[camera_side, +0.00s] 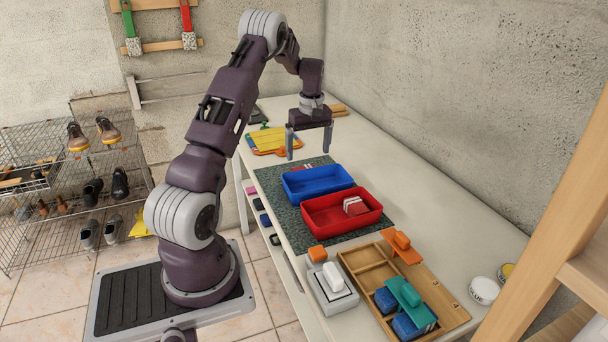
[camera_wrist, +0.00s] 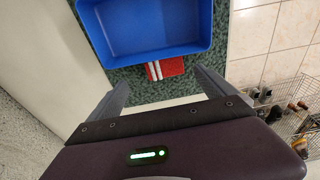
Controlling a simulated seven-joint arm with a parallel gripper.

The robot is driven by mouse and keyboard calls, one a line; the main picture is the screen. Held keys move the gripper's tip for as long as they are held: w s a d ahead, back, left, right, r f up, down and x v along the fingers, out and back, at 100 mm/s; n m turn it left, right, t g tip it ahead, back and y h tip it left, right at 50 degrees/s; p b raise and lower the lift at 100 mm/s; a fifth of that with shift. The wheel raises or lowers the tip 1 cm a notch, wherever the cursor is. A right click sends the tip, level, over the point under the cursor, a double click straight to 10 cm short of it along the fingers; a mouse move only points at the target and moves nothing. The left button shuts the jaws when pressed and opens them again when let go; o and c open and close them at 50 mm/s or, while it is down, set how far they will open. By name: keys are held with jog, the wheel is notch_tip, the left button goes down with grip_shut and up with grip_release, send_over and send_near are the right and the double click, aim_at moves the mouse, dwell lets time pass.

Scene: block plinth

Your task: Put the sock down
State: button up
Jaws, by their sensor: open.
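A red sock with white stripes (camera_wrist: 169,68) lies on the speckled green mat (camera_wrist: 145,90) beside the blue bin (camera_wrist: 150,28). In the side view that sock (camera_side: 306,166) shows only in part behind the blue bin (camera_side: 318,182). A second red and white striped piece (camera_side: 355,206) lies inside the red bin (camera_side: 322,220). My gripper (camera_side: 309,154) is open and empty above the sock at the far side of the blue bin. In the wrist view my open gripper (camera_wrist: 160,78) has a finger to either side of the sock, with nothing between them held.
A wooden tray (camera_side: 362,262) with teal, blue and orange blocks stands at the near end, beside a grey-white box (camera_side: 333,290). A yellow board (camera_side: 268,140) lies at the far left. The white tabletop right of the mat is clear.

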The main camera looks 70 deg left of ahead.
aim_at(304, 167)
jog(key=f, duration=0.4)
jog(key=s+a+f, duration=0.1)
jog(key=f, duration=0.2)
jog(key=shift+f, duration=0.1)
